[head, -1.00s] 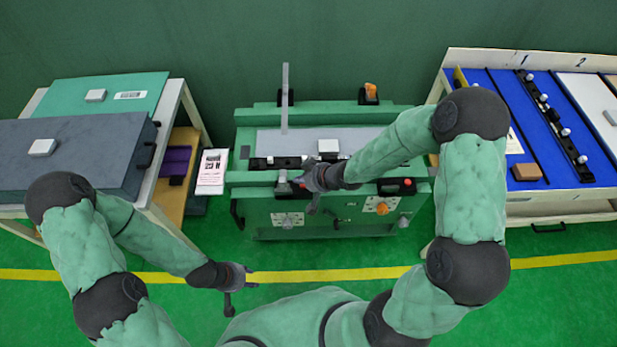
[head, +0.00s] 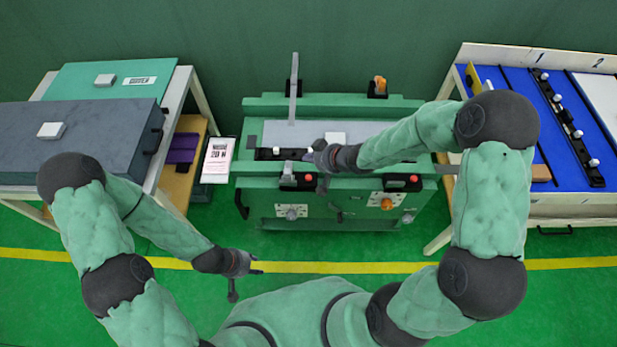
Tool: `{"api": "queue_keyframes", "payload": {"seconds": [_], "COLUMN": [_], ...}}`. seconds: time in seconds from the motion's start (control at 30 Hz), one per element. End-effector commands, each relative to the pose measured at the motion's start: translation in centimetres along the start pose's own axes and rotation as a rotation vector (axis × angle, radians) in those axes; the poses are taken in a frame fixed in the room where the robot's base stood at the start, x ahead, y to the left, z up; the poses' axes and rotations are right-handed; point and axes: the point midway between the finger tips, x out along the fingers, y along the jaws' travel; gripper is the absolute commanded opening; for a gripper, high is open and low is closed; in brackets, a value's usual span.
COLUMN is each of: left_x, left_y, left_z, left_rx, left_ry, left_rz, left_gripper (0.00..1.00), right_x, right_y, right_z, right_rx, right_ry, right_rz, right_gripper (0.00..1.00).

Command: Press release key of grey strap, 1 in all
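A thin grey strip (head: 294,88) stands upright at the back left of the green bench; I cannot tell for certain that it is the grey strap. No release key can be made out clearly. A black rail with light knobs (head: 268,154) lies along the bench front, partly covered by my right gripper. My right gripper (head: 310,157) is over the rail's right part, fingers pointing left; contact and opening are too small to judge. My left gripper (head: 257,266) hangs over the green floor, in front of the bench and away from it, apparently empty.
The green bench (head: 340,105) carries a white block (head: 335,138), red-topped black units (head: 413,181) and an orange-topped part (head: 380,86). A table with a dark case (head: 75,140) stands left. A blue-topped table (head: 515,85) stands right. Floor in front is clear.

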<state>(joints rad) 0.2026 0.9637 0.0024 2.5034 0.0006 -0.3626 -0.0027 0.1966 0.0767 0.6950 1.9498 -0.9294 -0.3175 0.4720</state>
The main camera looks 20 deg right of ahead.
Motion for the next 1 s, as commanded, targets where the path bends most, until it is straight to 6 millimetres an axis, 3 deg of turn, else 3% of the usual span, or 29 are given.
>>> {"api": "queue_keyframes", "payload": {"seconds": [0.6,1.0], "left_x": [6.5,7.3], "left_y": [-2.3,-2.6], "left_z": [-0.2,-0.3], "left_rx": [0.000,0.000], "left_ry": [0.000,0.000], "left_rz": [0.000,0.000], "left_gripper": [0.40,0.40], "right_x": [4.6,5.5], "right_y": [1.8,2.2], "right_z": [4.4,5.3], "right_rx": [0.001,0.000], "right_ry": [-0.002,0.000], "right_rz": [0.000,0.000], "right_gripper": [0.00,0.00]}}
